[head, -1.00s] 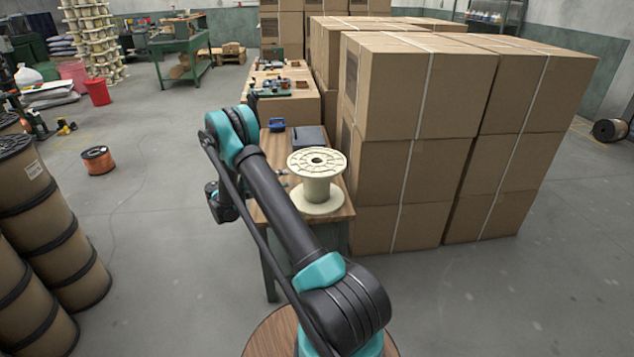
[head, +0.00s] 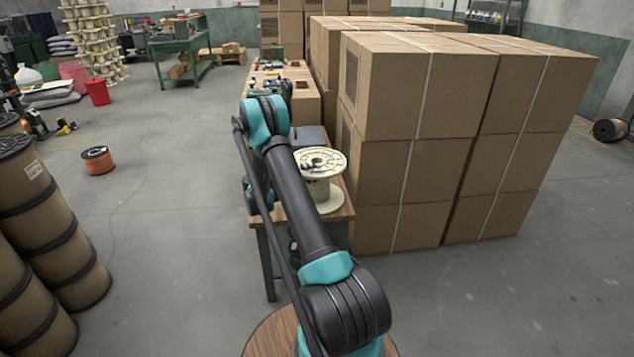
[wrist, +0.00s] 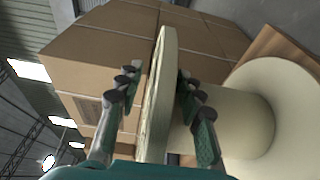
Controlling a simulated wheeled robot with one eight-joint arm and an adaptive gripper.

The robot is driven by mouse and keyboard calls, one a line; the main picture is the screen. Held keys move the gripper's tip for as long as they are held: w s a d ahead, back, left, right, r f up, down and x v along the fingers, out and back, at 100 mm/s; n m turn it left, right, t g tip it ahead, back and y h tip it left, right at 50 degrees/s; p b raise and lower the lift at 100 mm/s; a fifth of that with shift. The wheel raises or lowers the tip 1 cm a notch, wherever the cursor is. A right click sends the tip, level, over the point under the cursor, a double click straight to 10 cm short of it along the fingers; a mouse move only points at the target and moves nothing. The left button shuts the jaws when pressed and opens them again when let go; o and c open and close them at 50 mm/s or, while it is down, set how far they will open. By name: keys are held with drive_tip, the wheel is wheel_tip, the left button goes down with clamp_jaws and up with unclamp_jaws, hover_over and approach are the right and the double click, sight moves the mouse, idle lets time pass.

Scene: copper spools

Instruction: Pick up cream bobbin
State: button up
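The cream bobbin (head: 335,161) stands upright on a small wooden-topped table (head: 345,212), partly hidden behind my arm in the head view. In the wrist view its upper flange (wrist: 157,110) shows edge-on, with the barrel and the wide lower flange (wrist: 285,95) to the right. My gripper (wrist: 157,76) is open, with its fingers on either side of the upper flange. Gaps show between the fingertips and the flange. In the head view only small dark finger parts show over the bobbin's top; the rest of the gripper is hidden behind my arm.
Tall stacked cartons (head: 410,130) stand close to the right of the table. A dark box (head: 308,137) lies behind the bobbin on the table. Large brown drums (head: 35,190) stand at the left, and an orange spool (head: 98,160) lies on the otherwise open floor.

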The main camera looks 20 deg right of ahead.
drive_tip(key=shift+d, duration=1.15)
drive_tip(key=shift+c, duration=0.2)
clamp_jaws()
